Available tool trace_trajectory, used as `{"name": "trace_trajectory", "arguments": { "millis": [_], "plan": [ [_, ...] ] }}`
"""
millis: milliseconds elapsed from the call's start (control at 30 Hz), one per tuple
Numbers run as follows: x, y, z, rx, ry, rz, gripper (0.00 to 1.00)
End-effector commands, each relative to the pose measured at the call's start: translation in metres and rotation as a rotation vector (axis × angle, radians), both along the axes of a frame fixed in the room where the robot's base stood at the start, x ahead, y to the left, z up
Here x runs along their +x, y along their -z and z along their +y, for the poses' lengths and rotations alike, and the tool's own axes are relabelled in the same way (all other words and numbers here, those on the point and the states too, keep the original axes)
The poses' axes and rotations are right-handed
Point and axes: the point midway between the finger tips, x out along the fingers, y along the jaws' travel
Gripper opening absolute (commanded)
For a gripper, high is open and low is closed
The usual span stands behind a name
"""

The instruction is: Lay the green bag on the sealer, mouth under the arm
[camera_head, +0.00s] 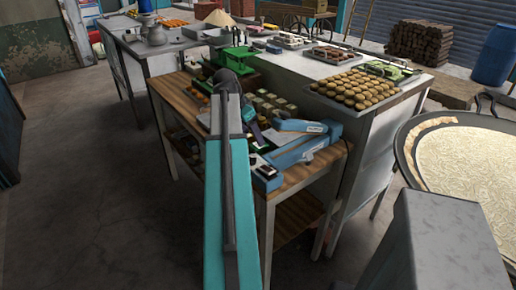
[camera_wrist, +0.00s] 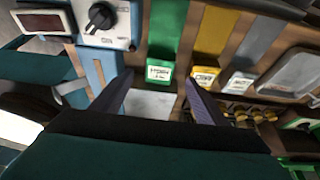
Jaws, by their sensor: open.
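The wooden table (camera_head: 296,178) is crowded with small goods. Yellow (camera_wrist: 209,32) and grey (camera_wrist: 250,47) labelled strips lie beside the green one. A tray of round brown pieces (camera_head: 368,88) stands on the white counter behind. A wide pan (camera_head: 465,165) is at right. The floor at left is clear.

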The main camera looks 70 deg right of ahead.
Motion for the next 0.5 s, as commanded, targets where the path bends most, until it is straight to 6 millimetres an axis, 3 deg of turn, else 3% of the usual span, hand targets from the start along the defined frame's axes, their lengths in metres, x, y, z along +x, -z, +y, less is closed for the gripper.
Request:
{"name": "trace_trajectory", "arguments": {
  "millis": [500],
  "plan": [
    [-0.0008, 0.0055, -0.0015, 0.0, -0.001, 0.0, 0.67]
  ]
}}
